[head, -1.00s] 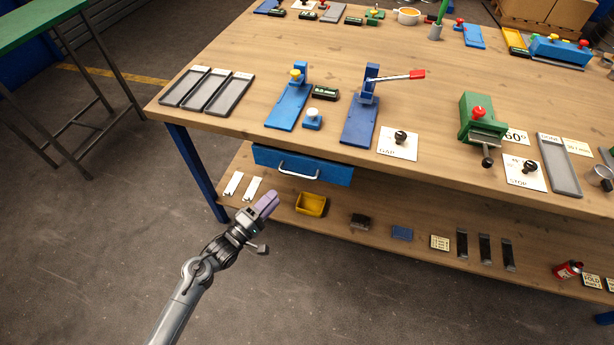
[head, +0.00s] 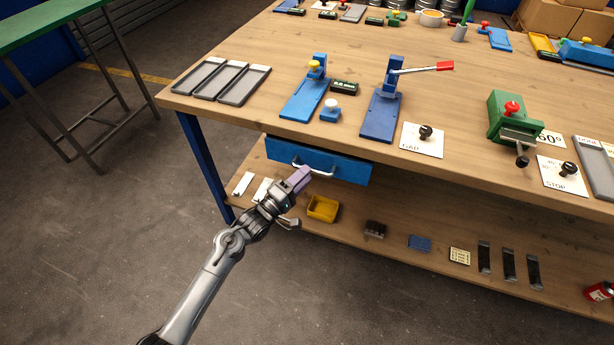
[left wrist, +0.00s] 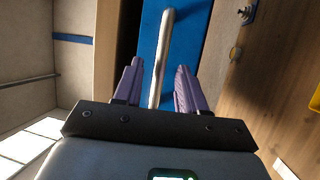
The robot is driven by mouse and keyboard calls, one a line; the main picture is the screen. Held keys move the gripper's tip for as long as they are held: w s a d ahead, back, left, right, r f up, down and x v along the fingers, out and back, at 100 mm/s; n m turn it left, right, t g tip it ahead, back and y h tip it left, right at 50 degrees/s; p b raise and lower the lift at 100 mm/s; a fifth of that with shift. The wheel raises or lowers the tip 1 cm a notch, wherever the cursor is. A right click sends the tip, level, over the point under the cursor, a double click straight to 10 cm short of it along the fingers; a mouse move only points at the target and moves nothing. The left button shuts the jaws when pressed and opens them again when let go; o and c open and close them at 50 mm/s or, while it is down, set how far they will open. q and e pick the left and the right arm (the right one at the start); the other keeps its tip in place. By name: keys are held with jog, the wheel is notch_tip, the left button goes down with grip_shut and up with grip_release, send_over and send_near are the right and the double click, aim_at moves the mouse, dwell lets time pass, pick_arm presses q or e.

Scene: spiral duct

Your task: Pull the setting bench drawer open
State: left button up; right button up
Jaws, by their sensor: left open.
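The blue drawer (head: 338,167) hangs under the front edge of the wooden bench top and looks shut. Its silver bar handle (head: 312,171) is on the front face. My left gripper (head: 300,178) is just in front of the handle in the head view. In the left wrist view the purple fingers of the left gripper (left wrist: 157,88) are apart, with the handle (left wrist: 161,55) running lengthwise between them. The blue drawer front (left wrist: 187,40) lies behind it. I cannot tell whether a finger touches the handle. My right gripper is in neither view.
The lower shelf carries a yellow bin (head: 322,209), white strips (head: 243,184) and a blue block (head: 419,242) below the drawer. The bench top holds blue presses, grey trays (head: 244,85) and a green vise (head: 513,118). A blue leg (head: 203,165) stands left. Floor in front is clear.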

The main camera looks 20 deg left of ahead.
pick_arm(q)
jog(key=shift+x, duration=1)
jog(key=shift+c, duration=0.3)
grip_shut()
